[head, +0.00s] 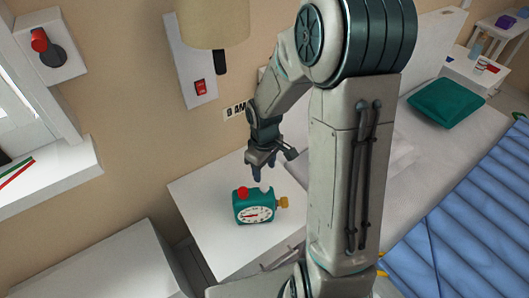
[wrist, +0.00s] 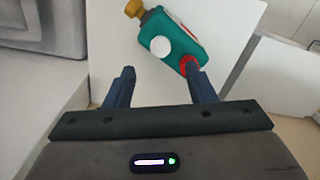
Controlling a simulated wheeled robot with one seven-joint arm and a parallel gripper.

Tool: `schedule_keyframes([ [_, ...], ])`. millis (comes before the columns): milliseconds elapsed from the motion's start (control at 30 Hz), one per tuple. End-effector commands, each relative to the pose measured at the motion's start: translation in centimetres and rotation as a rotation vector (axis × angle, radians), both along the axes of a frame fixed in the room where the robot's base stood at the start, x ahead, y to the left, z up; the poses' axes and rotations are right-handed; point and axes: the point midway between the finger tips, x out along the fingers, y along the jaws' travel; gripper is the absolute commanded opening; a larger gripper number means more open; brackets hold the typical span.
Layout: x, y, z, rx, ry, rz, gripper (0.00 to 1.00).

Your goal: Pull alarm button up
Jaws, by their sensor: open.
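A teal alarm clock (head: 253,205) with a white dial stands on the white table. It has a red button (head: 242,192) on its top left, a white button (head: 264,188) on its top right, and a yellow-brown knob (head: 283,202) on its right side. My gripper (head: 262,171) is open and empty, pointing down above and behind the clock. In the wrist view, the clock (wrist: 178,32) lies beyond the fingertips of my gripper (wrist: 159,74). The right finger partly covers the red button (wrist: 184,60); the white button (wrist: 161,47) is clear. I cannot tell whether the finger touches the clock.
The white table (head: 200,190) has bare room left of the clock. A bed with a blue cover (head: 470,215) and a green pillow (head: 446,104) is at right.

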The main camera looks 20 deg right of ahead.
Motion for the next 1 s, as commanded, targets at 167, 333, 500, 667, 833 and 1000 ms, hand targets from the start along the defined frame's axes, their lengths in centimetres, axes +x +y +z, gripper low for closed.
schedule_keyframes([
  [167,0.1,0.0,3.7,0.0,-0.005,-0.002,0.5],
  [333,0.0,0.0,5.7,0.0,-0.001,0.0,0.5],
  [500,0.0,0.0,6.5,0.0,0.0,-0.001,0.5],
  [667,0.0,0.0,6.5,0.001,0.001,-0.001,0.5],
  [833,0.0,0.0,6.5,0.001,0.001,-0.001,0.5],
  [1000,-0.1,0.0,6.6,0.0,0.0,-0.002,0.5],
])
